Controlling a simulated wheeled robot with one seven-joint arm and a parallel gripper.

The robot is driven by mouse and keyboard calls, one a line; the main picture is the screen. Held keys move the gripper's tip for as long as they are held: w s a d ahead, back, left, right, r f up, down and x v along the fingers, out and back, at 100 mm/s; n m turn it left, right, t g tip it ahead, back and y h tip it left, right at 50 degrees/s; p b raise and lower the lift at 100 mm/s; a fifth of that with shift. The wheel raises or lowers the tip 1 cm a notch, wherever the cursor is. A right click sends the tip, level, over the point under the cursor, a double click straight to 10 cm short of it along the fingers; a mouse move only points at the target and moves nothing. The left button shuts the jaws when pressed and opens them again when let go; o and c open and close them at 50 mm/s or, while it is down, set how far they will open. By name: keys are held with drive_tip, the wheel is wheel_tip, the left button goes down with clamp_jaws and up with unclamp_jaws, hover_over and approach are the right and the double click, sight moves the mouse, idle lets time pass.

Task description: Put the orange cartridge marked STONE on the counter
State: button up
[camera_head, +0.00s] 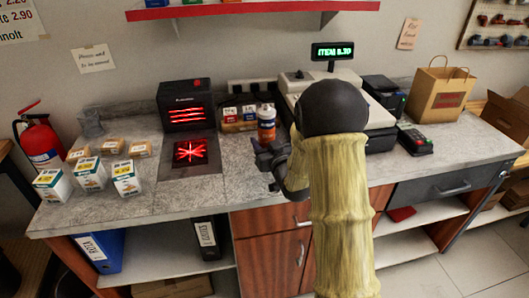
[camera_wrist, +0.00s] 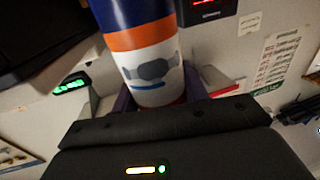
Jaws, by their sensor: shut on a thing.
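My gripper (camera_head: 268,151) is shut on a cartridge (camera_head: 266,127).
A scanner (camera_head: 186,108) with red lights stands left of the cartridge, its lit red plate (camera_head: 191,152) in the counter. Several small boxes (camera_head: 88,172) sit at the left. A till (camera_head: 350,95), a card reader (camera_head: 414,139) and a paper bag (camera_head: 438,94) stand right. Counter beside the red plate is bare.

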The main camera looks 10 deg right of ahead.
drive_tip(key=shift+f, duration=2)
drive_tip(key=shift+f, duration=0.15)
drive_tip(key=o, duration=1.3)
drive_tip(key=s, duration=0.3)
drive_tip(key=s+d+b, duration=0.1)
drive_tip(key=s, duration=0.2)
drive_tip(key=s+d+b, duration=0.1)
drive_tip(key=s, duration=0.2)
drive_tip(key=shift+s, duration=0.1)
drive_tip(key=p, duration=0.3)
drive_tip(key=shift+s+r, duration=0.1)
drive_tip(key=shift+r, duration=0.15)
